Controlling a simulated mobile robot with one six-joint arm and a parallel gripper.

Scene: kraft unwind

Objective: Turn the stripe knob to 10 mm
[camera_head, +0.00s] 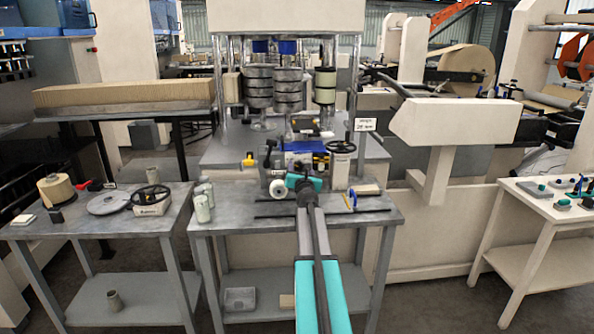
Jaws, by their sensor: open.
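My arm reaches from the bottom middle of the head view to the steel bench (230,212) in the middle. My gripper (298,180) is at the far end of it, low over the bench among small machine parts. It is open, but its fingertips are hard to make out. A pale round knob-like part (278,189) shows just left of my gripper. A black handwheel (341,147) sits on a white box (340,170) to the right of my gripper. I cannot tell which part is the stripe knob, and no scale reading is legible.
A roller stack (273,90) stands behind the bench. Pale cylinders (203,205) stand at the bench's left end. A left table (90,225) holds another handwheel (151,194). A white table (510,215) with teal knobs stands right. Open floor lies between the tables.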

